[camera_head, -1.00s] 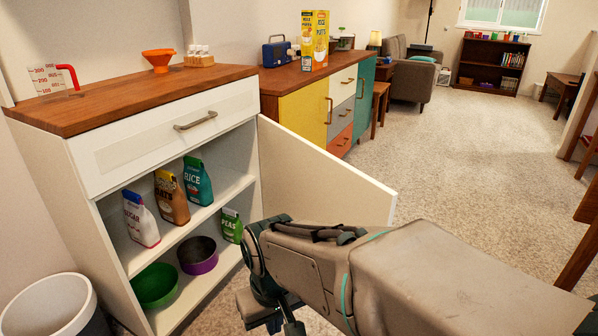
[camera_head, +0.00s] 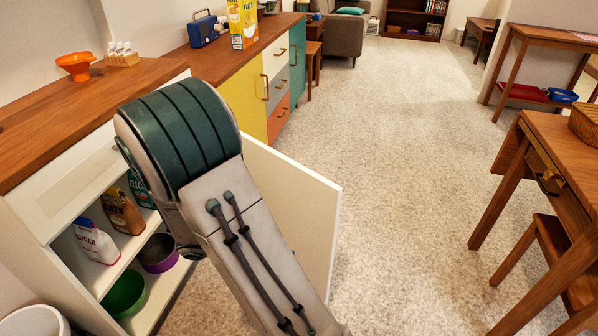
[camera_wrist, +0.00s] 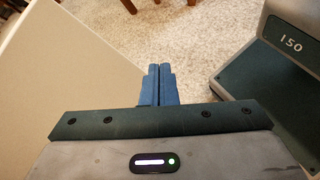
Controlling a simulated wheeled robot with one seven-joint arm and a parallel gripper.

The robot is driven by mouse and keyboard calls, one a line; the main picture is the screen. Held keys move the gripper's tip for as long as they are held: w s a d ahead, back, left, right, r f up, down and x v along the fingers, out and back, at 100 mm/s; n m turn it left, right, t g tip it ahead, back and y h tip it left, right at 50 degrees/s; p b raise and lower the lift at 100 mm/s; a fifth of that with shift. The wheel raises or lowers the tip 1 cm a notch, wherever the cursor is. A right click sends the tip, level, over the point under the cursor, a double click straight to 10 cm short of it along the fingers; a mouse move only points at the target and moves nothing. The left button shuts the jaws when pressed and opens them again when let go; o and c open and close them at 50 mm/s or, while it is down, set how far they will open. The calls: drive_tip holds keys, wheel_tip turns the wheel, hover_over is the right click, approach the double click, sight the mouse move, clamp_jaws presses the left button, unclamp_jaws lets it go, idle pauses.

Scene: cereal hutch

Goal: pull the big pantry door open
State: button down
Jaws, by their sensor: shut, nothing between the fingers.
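The pantry door (camera_head: 312,215) is a white panel that stands swung out from the right side of the white cabinet (camera_head: 32,208), so the shelves inside show. My arm crosses in front of the cabinet and part of the door in the head view, and my gripper is hidden there. In the wrist view my gripper (camera_wrist: 158,82) has its blue fingers together and empty. A pale flat panel, likely the door (camera_wrist: 70,70), lies to the left of the fingers; I cannot tell whether they touch it.
The shelves hold a sugar bag (camera_head: 96,242), a brown bag (camera_head: 123,210), a green bowl (camera_head: 125,292) and a purple bowl (camera_head: 158,253). A white bin (camera_head: 35,322) stands at lower left. A wooden desk (camera_head: 560,165) stands at right. Carpet (camera_head: 410,170) between is clear.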

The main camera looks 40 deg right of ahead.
drive_tip(key=w+d+r+n+t+h+p, duration=0.2)
drive_tip(key=w+r+n+t+h+p, duration=0.1)
drive_tip(key=w+n+h+p, duration=0.2)
drive_tip(key=n+t+h+p, duration=0.2)
drive_tip(key=n+t+p, duration=0.1)
drive_tip(key=n+t, duration=0.25)
approach(311, 184)
drive_tip(key=shift+n+g, duration=0.25)
drive_tip(key=shift+g, duration=0.1)
drive_tip(key=x, duration=0.7)
drive_tip(key=shift+w+a+f+b, duration=0.1)
drive_tip(key=shift+w+b, duration=0.05)
drive_tip(key=shift+b, duration=0.25)
